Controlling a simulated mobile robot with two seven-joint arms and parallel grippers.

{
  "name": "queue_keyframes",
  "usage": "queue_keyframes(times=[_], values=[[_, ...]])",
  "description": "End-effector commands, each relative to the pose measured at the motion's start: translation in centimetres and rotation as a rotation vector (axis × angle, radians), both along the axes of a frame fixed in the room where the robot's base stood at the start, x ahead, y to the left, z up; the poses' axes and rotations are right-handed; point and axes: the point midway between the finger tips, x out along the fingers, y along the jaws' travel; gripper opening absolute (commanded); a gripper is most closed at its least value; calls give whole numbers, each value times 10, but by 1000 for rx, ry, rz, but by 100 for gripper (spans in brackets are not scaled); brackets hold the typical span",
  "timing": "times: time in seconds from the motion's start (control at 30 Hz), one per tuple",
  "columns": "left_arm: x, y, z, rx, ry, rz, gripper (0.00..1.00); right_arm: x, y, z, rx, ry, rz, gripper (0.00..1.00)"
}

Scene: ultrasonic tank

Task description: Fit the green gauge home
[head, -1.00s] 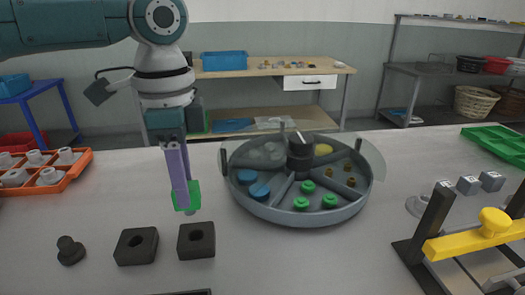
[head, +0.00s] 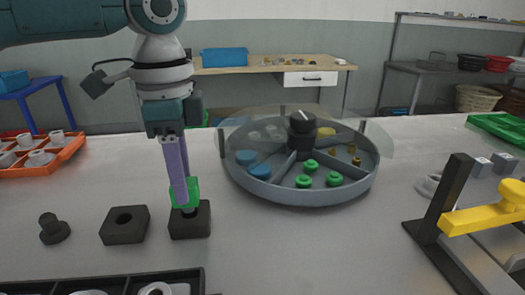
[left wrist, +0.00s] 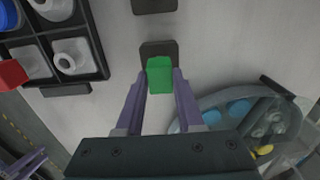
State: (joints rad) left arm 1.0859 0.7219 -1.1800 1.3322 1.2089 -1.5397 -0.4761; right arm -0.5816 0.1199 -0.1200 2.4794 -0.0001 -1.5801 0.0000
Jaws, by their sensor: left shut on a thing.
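My left gripper (head: 181,190) points down and is shut on the green gauge (head: 186,197). The gauge is right over the right-hand black block (head: 190,224), and its lower end meets the block's top at the hole. How deep it sits in the hole is hidden. In the left wrist view the green gauge (left wrist: 160,76) is between the purple fingertips, overlapping the edge of the black block (left wrist: 156,48). Purple parts at the lower left corner of that view look like my right gripper (left wrist: 22,165); its jaws are unclear.
A second holed block (head: 124,226) and a dark knobbed plug (head: 54,230) stand to the left. A round divided tank (head: 300,190) with a clear cover is close on the right. A black compartment tray (head: 110,280) lies in front; a yellow-handled fixture (head: 485,217) stands at right.

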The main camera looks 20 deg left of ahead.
Motion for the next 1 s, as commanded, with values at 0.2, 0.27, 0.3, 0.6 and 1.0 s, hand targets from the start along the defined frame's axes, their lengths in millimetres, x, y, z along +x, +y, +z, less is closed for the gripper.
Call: queue_keyframes(times=[0.2,0.27,0.3,0.6,1.0], values=[[0,0,-3,-1,-1,0,0,0,-1,-1,-4,-2,2,50],[0,0,-4,-1,-1,0,0,0,-1,-1,-4,-2,2,50],[0,0,-4,0,-1,0,0,0,-1,-1,-4,-2,2,50],[0,0,-9,-1,-1,0,0,1,-1,-2,-3,-3,2,50],[0,0,-14,-1,0,0,0,1,0,-3,-1,-3,1,50]])
